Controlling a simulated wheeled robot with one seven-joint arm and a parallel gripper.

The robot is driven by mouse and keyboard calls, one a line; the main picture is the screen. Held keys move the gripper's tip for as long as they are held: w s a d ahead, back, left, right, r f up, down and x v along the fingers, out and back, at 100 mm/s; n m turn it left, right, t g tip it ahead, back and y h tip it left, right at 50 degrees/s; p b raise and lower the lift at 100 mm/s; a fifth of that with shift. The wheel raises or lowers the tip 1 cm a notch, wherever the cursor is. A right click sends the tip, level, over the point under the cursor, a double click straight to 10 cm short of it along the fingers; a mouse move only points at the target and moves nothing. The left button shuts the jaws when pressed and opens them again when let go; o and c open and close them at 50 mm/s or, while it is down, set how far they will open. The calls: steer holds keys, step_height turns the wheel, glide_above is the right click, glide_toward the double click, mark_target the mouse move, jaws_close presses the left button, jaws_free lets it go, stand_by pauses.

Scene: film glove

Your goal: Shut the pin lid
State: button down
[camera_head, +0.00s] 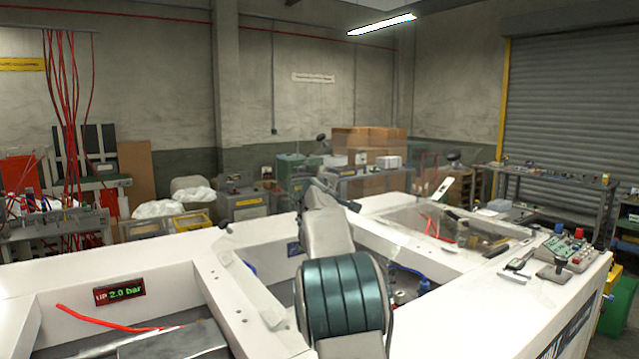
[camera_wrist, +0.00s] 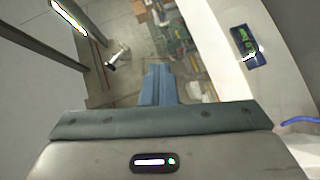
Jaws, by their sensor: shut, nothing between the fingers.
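I cannot pick out the pin lid for certain. A faint see-through pane (camera_head: 375,183) seems to stand up beyond the far side of the white machine (camera_head: 140,262) in the head view; whether it is the lid I cannot tell. My gripper (camera_wrist: 158,72) shows in the wrist view with its blue-grey fingers together and empty. In the head view my arm rises over the middle of the machine and hides part of it; the fingertips cannot be made out there.
A white machine rail (camera_wrist: 222,60) with a green-lit display (camera_wrist: 246,46) runs close to the right of my gripper. Open bays lie between the white beams. A red tube (camera_head: 100,318) is in the left bay. A button box (camera_head: 566,250) sits on the right corner.

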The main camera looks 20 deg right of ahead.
steer(key=d+f+m+y+p, duration=0.1)
steer(key=d+f, duration=0.1)
steer(key=f, duration=0.4)
steer(key=d+f+m+g+y, duration=0.1)
steer(key=d+f, duration=0.2)
steer(key=f, duration=0.4)
steer(key=w+d+f+g+y+p, duration=0.1)
steer(key=d+f, duration=0.2)
steer(key=f, duration=0.4)
steer(key=shift+m+y+p, duration=0.3)
steer(key=shift+m+p, duration=0.05)
steer(key=shift+m, duration=0.05)
steer(key=shift+s+f, duration=0.1)
steer(key=shift+f, duration=0.35)
steer(key=shift+s, duration=0.15)
steer(key=r+b+v, duration=0.1)
steer(key=b+v, duration=0.3)
steer(key=v, duration=1)
steer(key=shift+w, duration=0.4)
steer(key=shift+r, duration=0.15)
